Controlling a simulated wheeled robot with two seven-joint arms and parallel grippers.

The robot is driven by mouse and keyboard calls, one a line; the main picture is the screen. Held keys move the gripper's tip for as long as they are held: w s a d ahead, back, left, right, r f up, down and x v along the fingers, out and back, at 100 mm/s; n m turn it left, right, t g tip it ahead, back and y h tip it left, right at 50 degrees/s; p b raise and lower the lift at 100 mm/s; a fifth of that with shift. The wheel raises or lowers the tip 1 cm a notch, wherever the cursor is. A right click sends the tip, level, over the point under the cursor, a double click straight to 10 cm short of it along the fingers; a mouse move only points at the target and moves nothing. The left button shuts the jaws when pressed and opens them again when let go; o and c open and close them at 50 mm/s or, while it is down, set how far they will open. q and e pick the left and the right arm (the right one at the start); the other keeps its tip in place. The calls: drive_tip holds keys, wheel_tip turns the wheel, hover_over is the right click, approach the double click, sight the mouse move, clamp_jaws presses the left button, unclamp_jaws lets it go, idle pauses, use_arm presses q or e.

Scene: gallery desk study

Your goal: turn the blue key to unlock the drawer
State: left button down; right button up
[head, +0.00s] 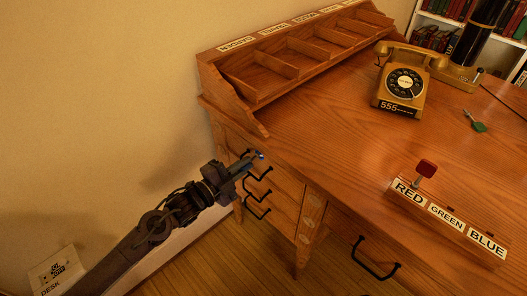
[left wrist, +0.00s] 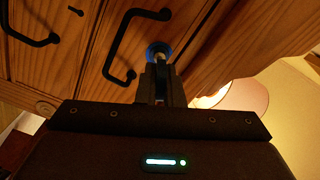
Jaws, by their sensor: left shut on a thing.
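My left gripper (head: 250,164) is at the side drawers of the wooden desk, near the top black handle. It is shut on the blue key (head: 261,156), of which only a small blue bit shows at the fingertips. In the left wrist view the blue key (left wrist: 159,48) shows as a round blue head at the fingertips (left wrist: 160,68), against the wooden drawer front (left wrist: 185,22). The fingers hide part of the key, and I cannot tell how far it is turned. The drawer looks closed. My right gripper is not in view.
Black drawer handles (head: 258,190) lie close below the gripper, and another handle (head: 375,260) is on the front drawer. On the desktop are a telephone (head: 402,85), a green key (head: 475,121) and a labelled rack (head: 446,222) with a red key (head: 426,169).

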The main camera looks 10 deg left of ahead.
use_arm(q)
drive_tip(key=shift+w+a+r+m, duration=0.15)
drive_tip(key=shift+r+m, duration=0.05)
drive_tip(key=shift+m, duration=0.8)
drive_tip(key=shift+m+b, duration=0.75)
drive_tip(key=shift+m, duration=0.35)
drive_tip(key=c, duration=1.5)
unclamp_jaws()
drive_tip(key=shift+f, duration=0.1)
drive_tip(key=shift+o, duration=0.6)
drive_tip(key=o, duration=0.4)
